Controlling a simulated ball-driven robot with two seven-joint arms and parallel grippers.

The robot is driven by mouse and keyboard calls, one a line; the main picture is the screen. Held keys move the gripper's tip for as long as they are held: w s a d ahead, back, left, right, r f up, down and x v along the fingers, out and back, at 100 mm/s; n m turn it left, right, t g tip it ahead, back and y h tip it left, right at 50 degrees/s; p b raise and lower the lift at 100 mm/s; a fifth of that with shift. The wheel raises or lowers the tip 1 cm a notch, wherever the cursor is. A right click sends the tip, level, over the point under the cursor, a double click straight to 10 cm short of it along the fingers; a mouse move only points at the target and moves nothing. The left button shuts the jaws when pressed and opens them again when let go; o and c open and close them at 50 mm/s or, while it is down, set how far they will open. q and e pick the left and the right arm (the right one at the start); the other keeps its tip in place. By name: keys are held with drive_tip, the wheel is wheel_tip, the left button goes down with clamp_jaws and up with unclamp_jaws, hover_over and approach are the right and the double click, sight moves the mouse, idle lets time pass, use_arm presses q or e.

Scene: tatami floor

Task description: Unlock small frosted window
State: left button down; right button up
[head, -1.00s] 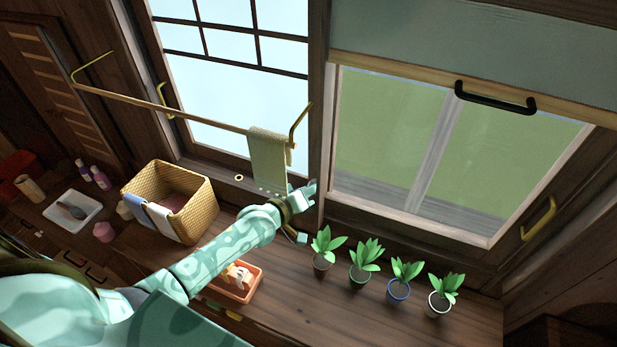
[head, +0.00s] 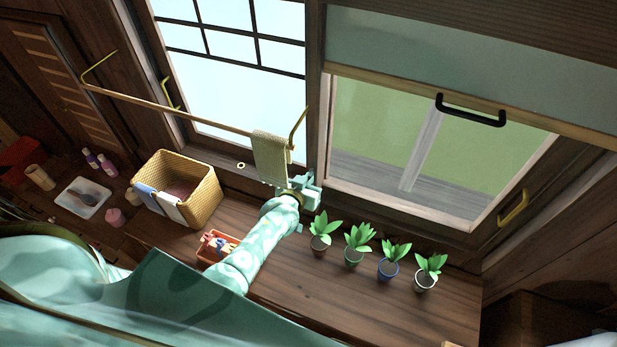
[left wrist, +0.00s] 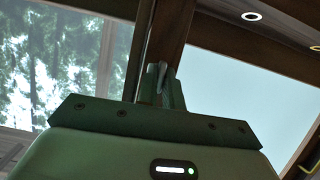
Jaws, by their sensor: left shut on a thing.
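The left window (head: 225,95) is a pale, bright pane with dark bars across its top; it looks like the frosted one. A dark wooden post (head: 316,110) parts it from the right window. My left gripper (head: 307,186) is at the lower end of this post, right of the hanging towel. In the left wrist view the gripper (left wrist: 162,85) points up at the post and is shut on a small grey, lever-like piece (left wrist: 161,72). The fingers hide most of this piece, so its turn cannot be told. My right gripper is out of view.
A brass rail (head: 165,110) with a green towel (head: 270,158) crosses the left window. Several potted plants (head: 354,243) stand close right of my forearm. A wicker basket (head: 205,195) and an orange tray (head: 207,259) lie left of it. The counter's front right is clear.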

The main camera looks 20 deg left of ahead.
use_arm(q)
drive_tip(key=shift+y, duration=0.3)
drive_tip(key=c, duration=1.5)
unclamp_jaws()
drive_tip(key=shift+c, duration=0.2)
